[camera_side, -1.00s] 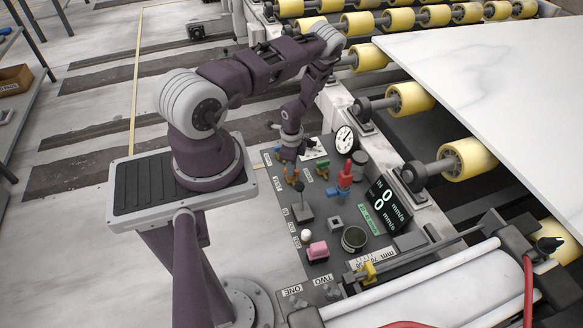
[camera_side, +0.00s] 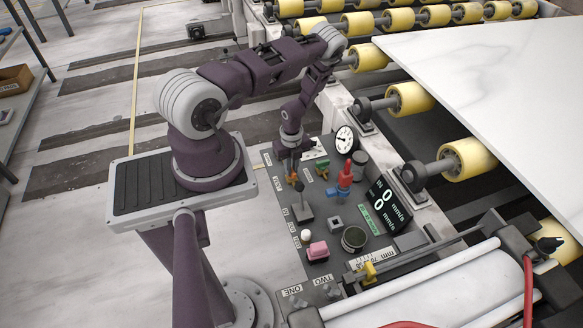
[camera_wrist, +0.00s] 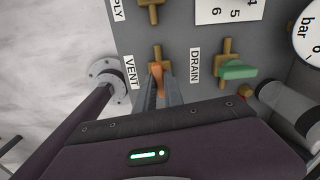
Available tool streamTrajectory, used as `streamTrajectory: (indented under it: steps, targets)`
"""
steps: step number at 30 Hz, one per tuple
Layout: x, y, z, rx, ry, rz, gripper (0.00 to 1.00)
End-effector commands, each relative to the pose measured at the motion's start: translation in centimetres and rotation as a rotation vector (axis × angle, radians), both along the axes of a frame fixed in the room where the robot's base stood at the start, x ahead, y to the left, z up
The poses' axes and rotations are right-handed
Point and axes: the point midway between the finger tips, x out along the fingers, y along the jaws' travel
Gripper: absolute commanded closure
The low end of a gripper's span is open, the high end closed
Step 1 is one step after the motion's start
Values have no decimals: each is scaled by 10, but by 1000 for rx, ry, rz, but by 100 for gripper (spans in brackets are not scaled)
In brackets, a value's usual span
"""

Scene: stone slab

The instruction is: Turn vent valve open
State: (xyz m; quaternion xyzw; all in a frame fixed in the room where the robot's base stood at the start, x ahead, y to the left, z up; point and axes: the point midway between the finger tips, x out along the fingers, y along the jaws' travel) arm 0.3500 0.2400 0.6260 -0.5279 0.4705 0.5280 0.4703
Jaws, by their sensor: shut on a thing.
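The vent valve is a brass fitting with an orange handle (camera_wrist: 157,76), beside the VENT label (camera_wrist: 130,72) in the wrist view. The handle lies roughly in line with its brass pipe, as far as I can see. My gripper (camera_wrist: 160,90) is shut on this handle, with a finger on either side, and partly hides it. In the side view my gripper (camera_side: 292,168) reaches down onto the vent valve (camera_side: 297,184) at the back left of the dark control panel (camera_side: 318,215).
The DRAIN valve's green handle (camera_wrist: 238,70) is close to the right. A round gauge (camera_side: 345,139), a red-topped fitting (camera_side: 346,172), a lever (camera_side: 302,210) and a pink button (camera_side: 318,249) crowd the panel. The white slab (camera_side: 500,85) lies on rollers at right.

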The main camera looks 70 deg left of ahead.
Motion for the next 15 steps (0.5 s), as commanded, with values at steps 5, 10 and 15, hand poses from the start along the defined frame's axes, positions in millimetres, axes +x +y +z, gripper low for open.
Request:
streamTrajectory:
  steps: [5, 10, 15]
  targets:
    - [1, 1, 1, 0, -2, -75, 100]
    - [1, 1, 1, 0, -2, -114, 100]
    - [1, 1, 1, 0, -2, -131, 100]
